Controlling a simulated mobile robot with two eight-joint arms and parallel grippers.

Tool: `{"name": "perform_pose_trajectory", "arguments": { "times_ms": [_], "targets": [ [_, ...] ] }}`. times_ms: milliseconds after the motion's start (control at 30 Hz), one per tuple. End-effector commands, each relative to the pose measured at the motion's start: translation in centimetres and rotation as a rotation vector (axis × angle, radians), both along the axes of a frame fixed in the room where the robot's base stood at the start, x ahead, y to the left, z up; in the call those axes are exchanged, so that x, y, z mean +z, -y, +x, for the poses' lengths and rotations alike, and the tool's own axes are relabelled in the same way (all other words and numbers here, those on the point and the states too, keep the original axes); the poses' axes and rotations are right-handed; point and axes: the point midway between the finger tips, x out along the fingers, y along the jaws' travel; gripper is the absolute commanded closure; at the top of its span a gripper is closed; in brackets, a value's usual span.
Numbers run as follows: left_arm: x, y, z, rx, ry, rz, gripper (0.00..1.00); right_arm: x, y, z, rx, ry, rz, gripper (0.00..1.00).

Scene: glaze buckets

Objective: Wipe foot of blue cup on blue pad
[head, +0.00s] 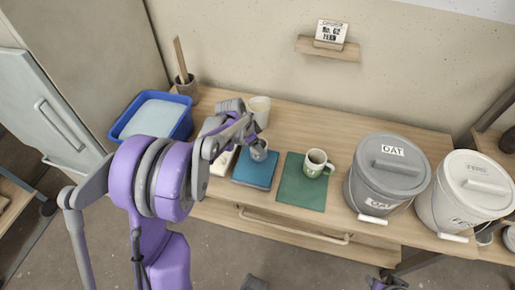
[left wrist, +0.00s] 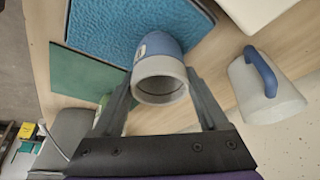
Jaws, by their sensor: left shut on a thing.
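My left gripper (head: 259,146) is shut on a small cup (head: 259,153) over the blue pad (head: 247,178). In the left wrist view my left gripper's fingers (left wrist: 162,82) stand on either side of this cup (left wrist: 160,67). It has a blue body and a pale grey rim, with its open mouth toward the camera and its other end toward the blue pad (left wrist: 125,22). I cannot tell whether its foot touches the pad. Part of what seems to be my right gripper (head: 386,283) shows at the bottom edge of the head view; its jaws are unclear.
A green pad (head: 295,192) lies right of the blue one, with a green-handled cup (head: 316,161) at its edge. A pale cup (head: 260,108) stands behind; its blue handle (left wrist: 262,70) shows in the wrist view. A blue tub (head: 122,122) stands left, two lidded buckets (head: 385,170) right.

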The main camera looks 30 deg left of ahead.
Motion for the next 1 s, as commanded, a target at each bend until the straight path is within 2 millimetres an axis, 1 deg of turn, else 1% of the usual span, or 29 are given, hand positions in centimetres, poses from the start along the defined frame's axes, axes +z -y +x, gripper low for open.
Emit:
{"name": "perform_pose_trajectory", "arguments": {
  "times_ms": [167, 800, 1000],
  "targets": [
    [0.0, 0.3, -1.0, 0.0, 0.0, 0.0, 0.9, 0.0, 0.0, 0.0, 0.0, 0.0, 0.0, 0.68],
    [-0.1, 1.4, -6.0, 0.001, 0.001, -0.001, 0.9, -0.1, 0.0, 0.0, 0.0, 0.0, 0.0, 0.68],
    [-0.2, 1.6, -6.8, 0.001, 0.001, -0.001, 0.9, -0.1, 0.0, 0.0, 0.0, 0.0, 0.0, 0.68]
  ]
}}
